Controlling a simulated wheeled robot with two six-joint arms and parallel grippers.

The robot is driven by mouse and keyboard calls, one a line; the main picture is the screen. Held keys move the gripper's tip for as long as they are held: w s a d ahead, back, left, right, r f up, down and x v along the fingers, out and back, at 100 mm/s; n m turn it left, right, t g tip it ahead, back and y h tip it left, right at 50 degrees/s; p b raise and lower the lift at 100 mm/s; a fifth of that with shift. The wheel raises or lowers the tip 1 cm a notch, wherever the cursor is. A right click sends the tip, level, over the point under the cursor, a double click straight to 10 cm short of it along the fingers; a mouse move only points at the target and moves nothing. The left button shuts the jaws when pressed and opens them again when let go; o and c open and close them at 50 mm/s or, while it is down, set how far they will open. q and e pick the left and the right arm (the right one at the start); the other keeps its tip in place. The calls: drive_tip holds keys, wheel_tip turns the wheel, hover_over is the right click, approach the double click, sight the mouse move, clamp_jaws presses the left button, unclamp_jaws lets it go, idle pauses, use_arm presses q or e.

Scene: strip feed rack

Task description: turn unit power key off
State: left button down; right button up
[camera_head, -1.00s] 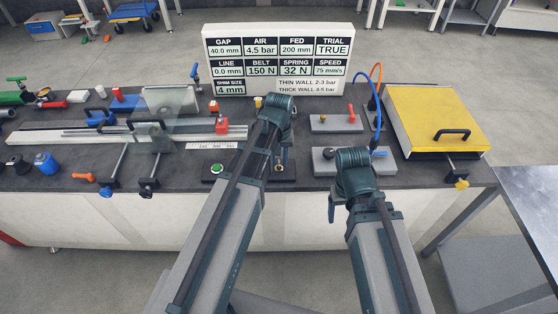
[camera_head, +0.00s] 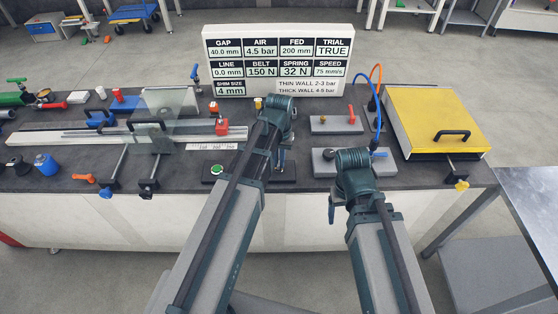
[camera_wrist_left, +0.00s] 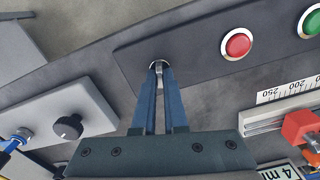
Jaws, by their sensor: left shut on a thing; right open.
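The power key (camera_wrist_left: 158,68) is a small metal key in a round metal switch on a dark control panel (camera_wrist_left: 200,50). My left gripper (camera_wrist_left: 159,80) is shut on the key, with its blue fingers pointing at the switch. In the head view my left gripper (camera_head: 281,163) is at the panel, and its fingers largely hide the key. The key's angle is hard to tell. My right gripper (camera_head: 331,208) is open and empty in front of the bench edge, partly hidden by its own wrist.
On the panel are a red button (camera_wrist_left: 237,44) and a green button (camera_wrist_left: 312,22). A grey block with a black knob (camera_wrist_left: 68,127) lies beside the panel. The display board (camera_head: 278,60) stands behind. A yellow-topped box (camera_head: 433,118) sits at the right.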

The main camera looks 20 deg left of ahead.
use_arm(q)
drive_tip(key=m, duration=1.1)
drive_tip(key=shift+m, duration=2.1)
drive_tip(key=c, duration=1)
unclamp_jaws()
drive_tip(key=shift+o, duration=0.2)
